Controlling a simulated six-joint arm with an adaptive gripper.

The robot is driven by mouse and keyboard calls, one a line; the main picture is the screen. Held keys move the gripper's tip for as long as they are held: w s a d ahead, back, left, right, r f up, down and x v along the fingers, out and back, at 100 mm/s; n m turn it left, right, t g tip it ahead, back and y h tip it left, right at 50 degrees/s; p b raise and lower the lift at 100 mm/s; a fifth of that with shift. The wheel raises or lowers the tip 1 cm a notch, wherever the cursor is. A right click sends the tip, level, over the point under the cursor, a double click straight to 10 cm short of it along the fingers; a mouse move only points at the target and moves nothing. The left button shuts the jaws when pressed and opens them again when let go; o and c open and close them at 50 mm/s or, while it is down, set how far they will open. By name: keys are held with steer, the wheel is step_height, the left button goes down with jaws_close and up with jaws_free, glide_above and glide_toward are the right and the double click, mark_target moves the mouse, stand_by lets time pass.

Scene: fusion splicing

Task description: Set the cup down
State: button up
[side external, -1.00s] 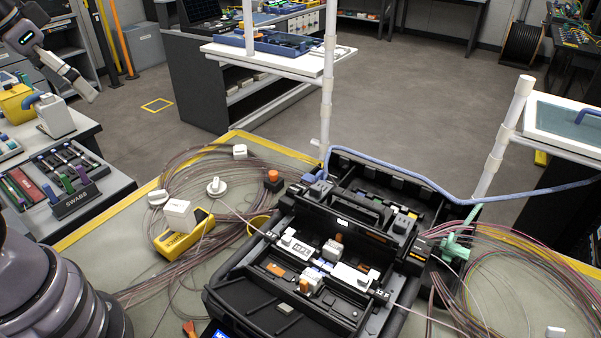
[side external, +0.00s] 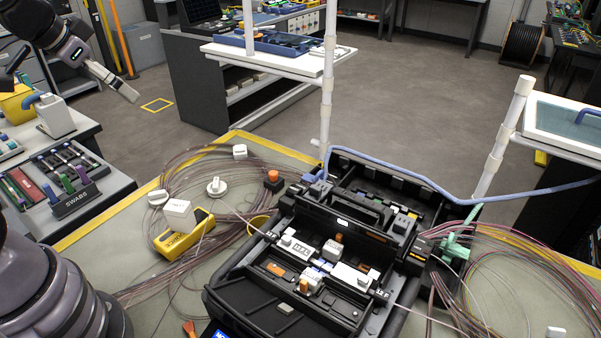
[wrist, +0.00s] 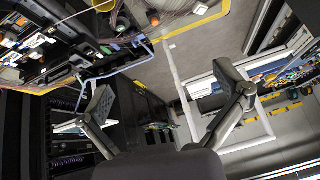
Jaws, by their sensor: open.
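My gripper (wrist: 165,97) is open in the wrist view, its two dark fingers wide apart with nothing between them. In the side external view part of my gripper shows at the upper left, in the air above the side bench. I cannot make out a cup with certainty in either view. The black splicer case (side external: 300,255) lies open on the work table with small white and orange parts in it. A white round piece (side external: 215,188) and an orange-topped piece (side external: 273,180) stand on the table left of the case.
Loops of thin fibre (side external: 180,270) spread on both sides of the case. A yellow device (side external: 170,243) lies on the table's left. White posts (side external: 327,95) and a blue cable (side external: 430,183) stand behind the case. A swab rack (side external: 75,200) sits on the left bench.

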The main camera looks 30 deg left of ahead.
steer(key=w+f+m, duration=0.2)
steer(key=w+f, duration=0.3)
steer(key=w, duration=0.3)
steer(key=m+t+h, duration=0.3)
steer(key=t+h, duration=0.1)
steer(key=h, duration=0.4)
glide_above(251, 241)
steer(key=f, duration=2.7)
steer(key=shift+w+a+f, duration=0.2)
steer(key=shift+f, duration=0.1)
step_height(251, 241, down, 3)
steer(key=shift+r, duration=0.1)
steer(key=shift+x, duration=1.45)
steer(key=shift+r, duration=0.15)
steer(key=c, duration=1.3)
